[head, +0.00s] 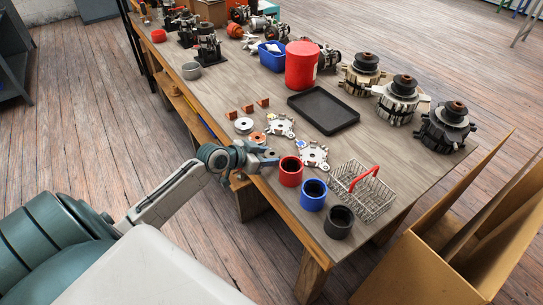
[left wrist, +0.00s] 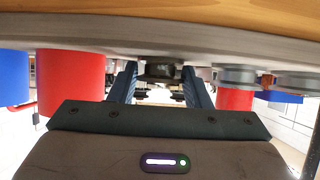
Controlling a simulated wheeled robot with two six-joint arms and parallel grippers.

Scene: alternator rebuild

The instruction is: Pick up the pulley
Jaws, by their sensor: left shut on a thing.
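My left gripper (head: 266,160) is low over the near edge of the workbench, left of the red cup. It is shut on a small dark grey piece, which I take to be the pulley (left wrist: 160,71); it shows between the two blue fingers in the left wrist view. In the head view the fingers mostly hide it. I cannot tell whether it still touches the bench. My right gripper is not in view.
Red (head: 291,171), blue (head: 313,194) and black (head: 339,222) cups and a wire basket (head: 362,190) stand to the right. A silver disc (head: 243,125), a copper disc (head: 258,138) and metal brackets (head: 313,155) lie close by. A black tray (head: 323,110) is behind.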

